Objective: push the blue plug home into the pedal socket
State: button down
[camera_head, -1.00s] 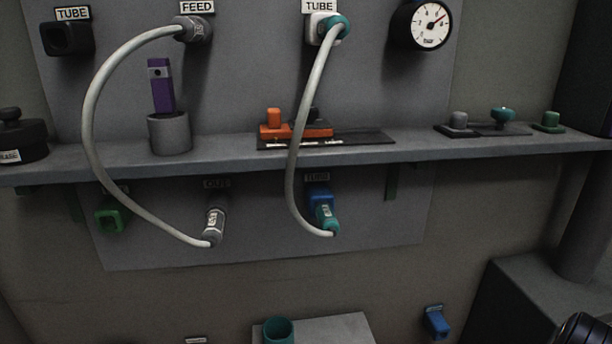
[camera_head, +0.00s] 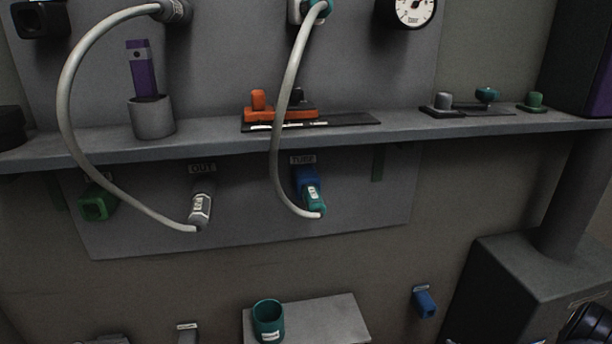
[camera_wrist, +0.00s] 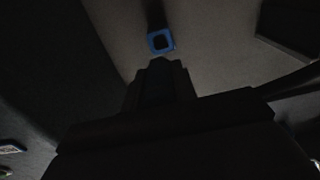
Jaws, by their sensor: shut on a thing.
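A blue square socket (camera_head: 425,302) with a small label above it is low on the wall at the lower right of the head view. In the wrist view a blue square ring with a dark opening (camera_wrist: 161,41) shows at the top middle. My gripper (camera_wrist: 160,68) is a dark tapered shape just below that ring in the picture. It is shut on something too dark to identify. I cannot tell whether it touches the ring. No loose blue plug can be made out in either view.
A grey shelf (camera_head: 400,125) crosses the wall. Below it, a teal plug (camera_head: 313,196) with a hose sits in a blue socket (camera_head: 305,176). A teal cup (camera_head: 268,319) stands on a grey platform (camera_head: 325,320). A dark box (camera_head: 530,285) stands right of the low blue socket.

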jog(key=shift+s+d+b, duration=0.65)
jog(key=shift+s+d, duration=0.7)
jog(key=shift+s, duration=8.1)
jog(key=w+d+f+b, duration=0.1)
jog(key=d, duration=1)
jog(key=w+d+f+b, duration=0.1)
jog(key=w+d, duration=0.1)
jog(key=d, duration=0.8)
jog(key=shift+d, duration=0.35)
jog(key=shift+w, duration=0.15)
jog(key=shift+w+a, duration=0.2)
jog(key=shift+w, duration=1)
jog(key=shift+w+a, duration=0.15)
jog(key=shift+w, duration=1)
